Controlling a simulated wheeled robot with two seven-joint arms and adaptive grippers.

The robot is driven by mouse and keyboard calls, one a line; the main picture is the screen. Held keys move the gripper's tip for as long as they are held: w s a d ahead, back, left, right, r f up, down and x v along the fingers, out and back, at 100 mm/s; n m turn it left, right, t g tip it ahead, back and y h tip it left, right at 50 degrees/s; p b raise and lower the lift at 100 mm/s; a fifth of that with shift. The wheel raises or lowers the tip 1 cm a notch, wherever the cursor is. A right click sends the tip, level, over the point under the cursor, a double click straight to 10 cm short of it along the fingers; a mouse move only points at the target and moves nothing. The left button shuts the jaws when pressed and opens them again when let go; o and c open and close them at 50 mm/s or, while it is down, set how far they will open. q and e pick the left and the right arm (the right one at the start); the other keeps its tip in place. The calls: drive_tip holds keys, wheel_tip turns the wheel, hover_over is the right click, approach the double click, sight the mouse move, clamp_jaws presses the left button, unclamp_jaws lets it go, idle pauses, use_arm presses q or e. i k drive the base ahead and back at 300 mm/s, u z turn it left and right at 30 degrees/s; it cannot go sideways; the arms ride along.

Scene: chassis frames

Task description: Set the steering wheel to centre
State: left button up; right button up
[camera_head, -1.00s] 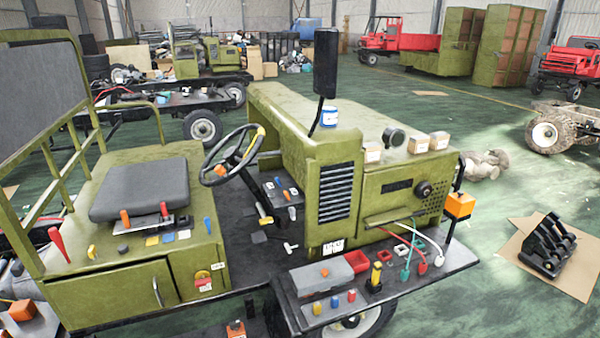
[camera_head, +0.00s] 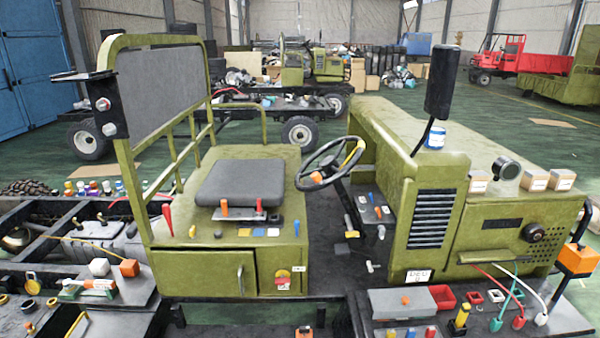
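The steering wheel (camera_head: 330,164) is a dark ring with a yellow section on its upper right rim and an orange part near its hub. It is tilted on a column between the black seat (camera_head: 240,184) and the olive green hood (camera_head: 410,128). The yellow section points up and to the right in the picture. Neither of my grippers is in the head view, and nothing touches the wheel.
A footwell with levers (camera_head: 376,210) lies below the wheel. A side shelf (camera_head: 470,318) with tools and coloured parts juts out at the front right. A red-handled lever (camera_head: 167,218) stands left of the seat. An open chassis frame (camera_head: 50,235) fills the left.

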sight(329, 164)
drive_tip(key=u, duration=0.45)
drive_tip(key=i, duration=0.4)
drive_tip(key=u, duration=0.6)
drive_tip(key=i, duration=0.65)
drive_tip(key=z, duration=0.25)
